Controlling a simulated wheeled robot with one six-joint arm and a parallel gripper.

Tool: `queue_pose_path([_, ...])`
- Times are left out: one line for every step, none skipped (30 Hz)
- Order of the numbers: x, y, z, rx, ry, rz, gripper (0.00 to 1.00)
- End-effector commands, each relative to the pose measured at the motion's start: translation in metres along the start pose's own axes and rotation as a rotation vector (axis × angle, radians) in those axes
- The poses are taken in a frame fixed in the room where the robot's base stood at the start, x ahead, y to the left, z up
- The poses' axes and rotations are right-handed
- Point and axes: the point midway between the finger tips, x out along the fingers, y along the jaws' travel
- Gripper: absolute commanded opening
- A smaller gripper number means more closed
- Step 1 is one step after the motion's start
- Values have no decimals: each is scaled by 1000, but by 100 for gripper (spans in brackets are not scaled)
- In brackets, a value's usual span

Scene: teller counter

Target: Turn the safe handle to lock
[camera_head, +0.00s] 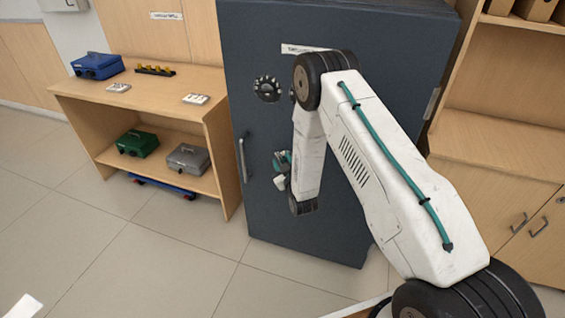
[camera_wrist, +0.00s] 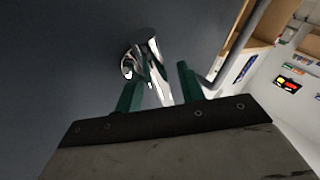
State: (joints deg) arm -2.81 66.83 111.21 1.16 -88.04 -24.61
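The dark blue-grey safe (camera_head: 340,35) stands upright with its door facing me. In the wrist view, the shiny chrome safe handle (camera_wrist: 154,62) sticks out from the door (camera_wrist: 70,60), and its lever reaches down between the green fingers of my gripper (camera_wrist: 163,72). The fingers are apart. The left finger is close to the lever, and I cannot tell if it touches; a gap shows on the right finger's side. In the head view my gripper (camera_head: 283,162) is at the door's middle height, and my arm hides part of the door.
A round black dial (camera_head: 267,88) sits above my gripper on the door. A vertical pull bar (camera_head: 243,160) is at the door's left edge. A wooden shelf unit (camera_head: 150,99) with cash boxes stands left; wooden cabinets (camera_head: 480,185) stand right.

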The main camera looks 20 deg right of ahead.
Motion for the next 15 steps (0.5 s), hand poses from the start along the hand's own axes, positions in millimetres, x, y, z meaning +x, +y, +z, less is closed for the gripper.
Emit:
queue_pose_path([0, 0, 0, 0, 0, 0, 39])
queue_pose_path([0, 0, 0, 0, 0, 0, 39])
queue_pose_path([0, 0, 0, 0, 0, 0, 39])
queue_pose_path([0, 0, 0, 0, 0, 0, 39])
queue_pose_path([0, 0, 0, 0, 0, 0, 39])
queue_pose_path([0, 0, 0, 0, 0, 0, 28])
queue_pose_path([0, 0, 0, 0, 0, 0, 19])
queue_pose_path([0, 0, 0, 0, 0, 0, 11])
queue_pose_path([0, 0, 0, 0, 0, 0, 0])
queue_pose_path([0, 0, 0, 0, 0, 0, 0])
queue_pose_path([0, 0, 0, 0, 0, 0, 0])
queue_pose_path([0, 0, 0, 0, 0, 0, 0])
queue_pose_path([0, 0, 0, 0, 0, 0, 0])
queue_pose_path([0, 0, 0, -1, -1, 0, 0])
queue_pose_path([0, 0, 0, -2, -2, -1, 0])
